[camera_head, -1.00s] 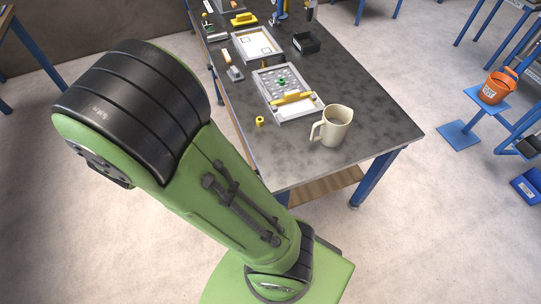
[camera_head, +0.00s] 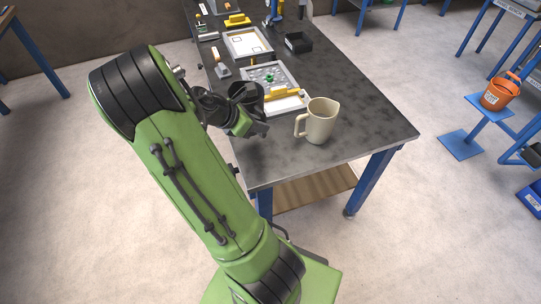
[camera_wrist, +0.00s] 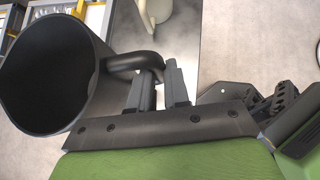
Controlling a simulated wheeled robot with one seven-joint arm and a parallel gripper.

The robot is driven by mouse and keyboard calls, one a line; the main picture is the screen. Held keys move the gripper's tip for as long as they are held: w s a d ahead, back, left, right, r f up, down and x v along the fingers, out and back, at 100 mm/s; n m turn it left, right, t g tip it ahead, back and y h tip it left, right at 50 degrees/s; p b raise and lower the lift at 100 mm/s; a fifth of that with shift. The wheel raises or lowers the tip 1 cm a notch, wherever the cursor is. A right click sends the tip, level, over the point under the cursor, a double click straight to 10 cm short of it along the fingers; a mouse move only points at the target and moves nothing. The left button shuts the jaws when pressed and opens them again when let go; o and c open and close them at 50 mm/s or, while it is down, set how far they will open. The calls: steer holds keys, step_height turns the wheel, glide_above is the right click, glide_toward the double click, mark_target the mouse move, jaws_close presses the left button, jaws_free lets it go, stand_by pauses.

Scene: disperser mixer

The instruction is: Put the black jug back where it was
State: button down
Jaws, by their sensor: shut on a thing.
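The black jug (camera_wrist: 55,75) is in the left of the wrist view, with its wide mouth facing the camera. Its handle (camera_wrist: 137,60) reaches toward my gripper (camera_wrist: 160,82). My gripper is shut on the black jug at the handle, though the exact contact is partly hidden. In the head view the black jug (camera_head: 247,92) shows beside the table's left edge, partly behind my wrist. I cannot tell its height above the tabletop.
A beige jug (camera_head: 321,121) stands upright on the grey table (camera_head: 370,110), close to the right of my gripper. Behind are a grey tray with a yellow bar (camera_head: 285,93), a white-bottomed tray (camera_head: 247,43) and a black bin (camera_head: 298,42). The table's front right is clear.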

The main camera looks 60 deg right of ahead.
steer(key=s+d+f+m+g+y+b, duration=0.1)
steer(key=s+d+f+m+g, duration=0.15)
steer(key=s, duration=0.25)
steer(key=shift+m+t, duration=0.25)
steer(key=shift+t, duration=0.1)
steer(key=f+b, duration=0.1)
steer(key=f, duration=0.2)
steer(key=f+b, duration=0.1)
steer(key=f, duration=0.2)
steer(key=f+b, duration=0.1)
steer(key=f, duration=0.2)
steer(key=shift+a, duration=0.4)
steer(key=shift+r, duration=0.15)
steer(key=c, duration=1.1)
jaws_free()
